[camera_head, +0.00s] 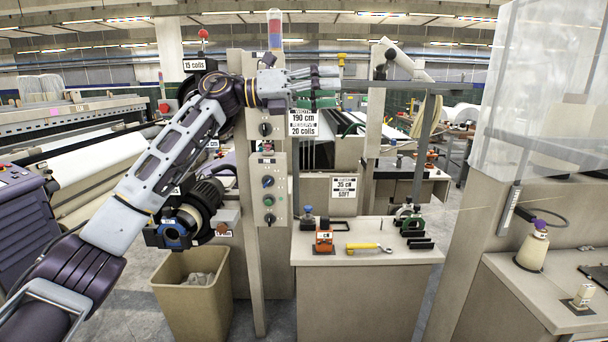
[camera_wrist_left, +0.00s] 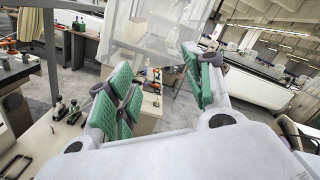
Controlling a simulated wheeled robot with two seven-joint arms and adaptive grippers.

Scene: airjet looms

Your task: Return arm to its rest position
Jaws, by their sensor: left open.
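My left arm (camera_head: 165,175) comes in from the lower left of the head view and reaches up and to the right. My left gripper (camera_head: 325,84) is at its end, raised above the worktop and level with the top of the control post, with its fingers pointing right. In the left wrist view the gripper (camera_wrist_left: 158,78) shows its green finger pads spread apart with nothing between them. My right arm and gripper are not in view.
A control post (camera_head: 268,190) stands below the left gripper. A tan bin (camera_head: 205,300) stands on the floor left. A clear cover (camera_head: 548,90) rises at right.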

